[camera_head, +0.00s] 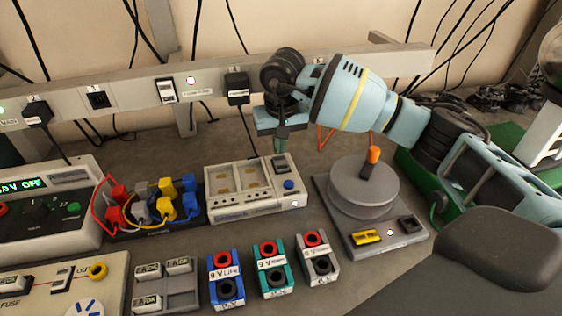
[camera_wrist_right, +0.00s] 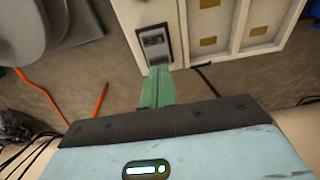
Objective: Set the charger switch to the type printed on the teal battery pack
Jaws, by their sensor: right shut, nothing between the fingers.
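The teal battery pack (camera_head: 274,281) stands on the bench between a blue pack (camera_head: 226,291) and a grey pack (camera_head: 318,268). Its label begins with "9 V"; the type print is too small to read surely. The off-white charger (camera_head: 236,210) lies behind the packs, with empty bays and a blue button. The charger switch (camera_head: 280,169) is at its back right corner, and it shows in the right wrist view (camera_wrist_right: 153,42). My right gripper (camera_head: 281,150) is shut and empty, its green fingertips (camera_wrist_right: 158,72) right at the switch; contact is unclear. My left gripper is out of view.
A grey turntable device (camera_head: 346,228) with an orange-tipped lever stands right of the charger. A holder with coloured plugs (camera_head: 160,205) and a power supply (camera_head: 75,174) stand left. A socket rail (camera_head: 215,72) runs behind.

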